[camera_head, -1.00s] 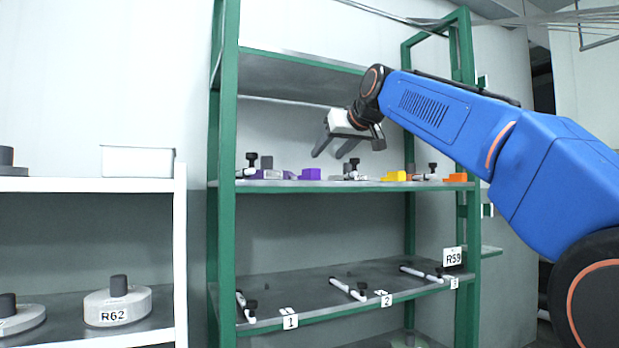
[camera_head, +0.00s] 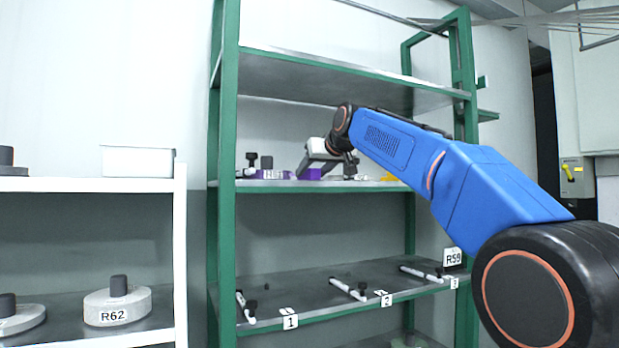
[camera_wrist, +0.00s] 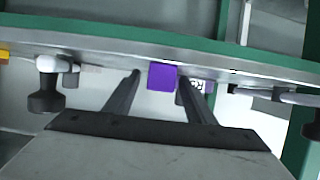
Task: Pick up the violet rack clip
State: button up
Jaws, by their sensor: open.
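In the wrist view the violet block (camera_wrist: 162,76) shows in the gap between my two dark fingers. My gripper (camera_head: 318,168) is open, with its fingers reaching down to the shelf around the block. The wrist view shows the open fingers (camera_wrist: 162,84) apart, one on each side of it. I cannot tell whether either finger touches it. My gripper and wrist partly cover this area in the head view.
A second violet piece (camera_head: 262,174) and a black-knobbed clamp (camera_head: 250,160) stand to the left on the same shelf. Another dark-knobbed part (camera_head: 350,165) and a yellow piece (camera_head: 390,177) lie to the right. A green upright (camera_head: 225,180) bounds the left.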

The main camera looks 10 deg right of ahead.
jog(key=shift+w+a+f, duration=0.1)
jog(key=shift+w+f, duration=0.05)
jog(key=shift+w, duration=0.15)
jog(key=c, duration=1.2)
jog(key=shift+o, duration=0.2)
